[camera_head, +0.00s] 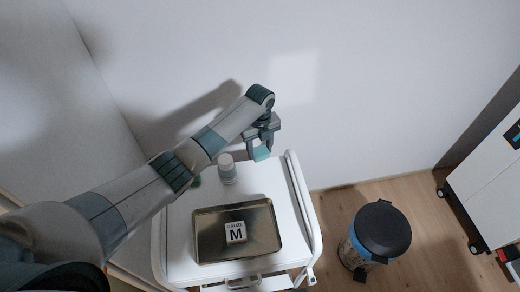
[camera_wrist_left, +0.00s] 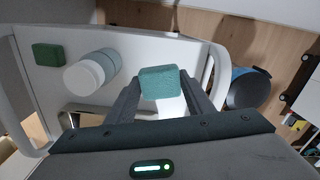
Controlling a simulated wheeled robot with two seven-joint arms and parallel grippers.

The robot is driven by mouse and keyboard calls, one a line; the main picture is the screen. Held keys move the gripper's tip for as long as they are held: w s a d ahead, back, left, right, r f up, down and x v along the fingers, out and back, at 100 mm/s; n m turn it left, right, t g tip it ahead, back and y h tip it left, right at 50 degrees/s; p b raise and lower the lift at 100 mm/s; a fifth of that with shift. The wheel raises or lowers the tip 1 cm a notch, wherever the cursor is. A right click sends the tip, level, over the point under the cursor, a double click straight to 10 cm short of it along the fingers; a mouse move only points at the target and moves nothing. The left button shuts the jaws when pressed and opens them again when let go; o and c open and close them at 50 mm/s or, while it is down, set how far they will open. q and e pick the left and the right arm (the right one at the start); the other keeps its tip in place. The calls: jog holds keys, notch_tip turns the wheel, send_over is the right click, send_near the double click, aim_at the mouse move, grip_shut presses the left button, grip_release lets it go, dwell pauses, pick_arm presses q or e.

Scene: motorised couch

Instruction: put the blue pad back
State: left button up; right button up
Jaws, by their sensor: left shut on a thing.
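A blue-green pad (camera_head: 261,154) is held between the fingertips of my left gripper (camera_head: 263,147), above the back right part of the white cart top (camera_head: 279,187). In the left wrist view the pad (camera_wrist_left: 160,81) sits squarely between the two fingers of the gripper (camera_wrist_left: 161,90), clear of the bottle. A darker green pad (camera_wrist_left: 48,54) lies on the cart to the left of the bottle; in the head view my arm partly hides it (camera_head: 197,182). My right gripper is in neither view.
A white bottle with a teal band (camera_head: 227,170) stands on the cart, left of the held pad. A metal tray (camera_head: 262,249) with a gauze packet (camera_head: 236,232) lies at the front. A raised rail (camera_head: 305,200) edges the cart's right side. A black-lidded bin (camera_head: 383,230) stands on the floor.

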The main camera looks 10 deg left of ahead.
aim_at(260, 151)
pick_arm(q)
jog(key=shift+f+b, duration=3.05)
jog(key=shift+f, duration=1.35)
jog(key=o, duration=1.1)
jog(key=shift+c, duration=0.2)
jog(key=shift+r, duration=0.15)
notch_tip(260, 151, up, 16)
jog(key=b, duration=0.4)
jog(key=shift+f, duration=0.2)
jog(key=shift+r, duration=0.8)
